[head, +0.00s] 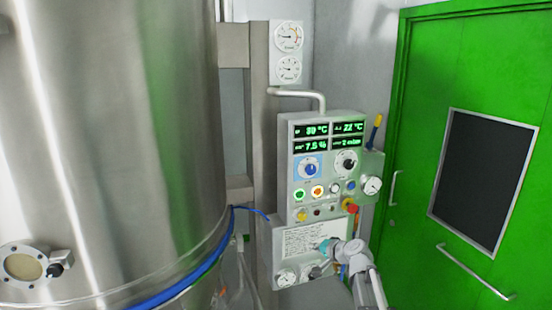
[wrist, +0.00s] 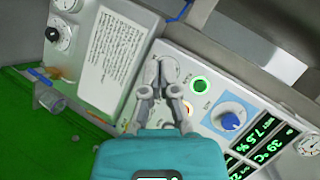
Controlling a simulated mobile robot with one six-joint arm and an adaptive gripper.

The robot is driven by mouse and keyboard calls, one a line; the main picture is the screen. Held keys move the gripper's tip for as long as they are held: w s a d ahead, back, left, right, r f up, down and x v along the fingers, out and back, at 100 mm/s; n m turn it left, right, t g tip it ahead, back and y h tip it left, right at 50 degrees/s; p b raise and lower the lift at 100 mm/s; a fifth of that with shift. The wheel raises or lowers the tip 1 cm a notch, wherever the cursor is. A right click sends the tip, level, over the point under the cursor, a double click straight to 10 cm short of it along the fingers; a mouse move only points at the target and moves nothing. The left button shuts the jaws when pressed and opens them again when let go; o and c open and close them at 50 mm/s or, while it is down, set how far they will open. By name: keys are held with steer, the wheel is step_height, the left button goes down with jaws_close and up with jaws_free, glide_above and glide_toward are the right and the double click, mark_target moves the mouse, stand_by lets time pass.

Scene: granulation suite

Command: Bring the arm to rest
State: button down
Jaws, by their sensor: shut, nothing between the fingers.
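My gripper (wrist: 160,68) shows in the wrist view with its two grey fingers drawn together at the tips and nothing between them. Its teal body (wrist: 160,158) fills the bottom middle. In the head view the teal part of my gripper (head: 326,247) is small, in front of the lower part of the control panel (head: 284,190). The fingertips are hard to make out there. In the wrist view the fingertips lie over the panel between the printed label (wrist: 112,48) and the green button (wrist: 199,84). I cannot tell whether they touch the panel.
A large steel vessel (head: 110,130) fills the left of the head view. A green door (head: 415,130) with a dark window stands at the right. Two gauges (head: 288,52) hang above the panel. A yellow-and-blue handle (head: 375,132) sticks up at its right side.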

steer(key=s+d+f+n+g+h, duration=0.2)
steer(key=s+f+n+g+h, duration=0.1)
steer(key=s, duration=0.9)
steer(key=s+d+f+n+g+h, duration=0.2)
steer(key=s+f+g+h, duration=0.3)
steer(key=s, duration=0.7)
step_height(320, 180, down, 3)
steer(key=shift+s+d+f+n+g, duration=0.15)
steer(key=shift+n+g, duration=0.25)
steer(key=shift+g, duration=0.7)
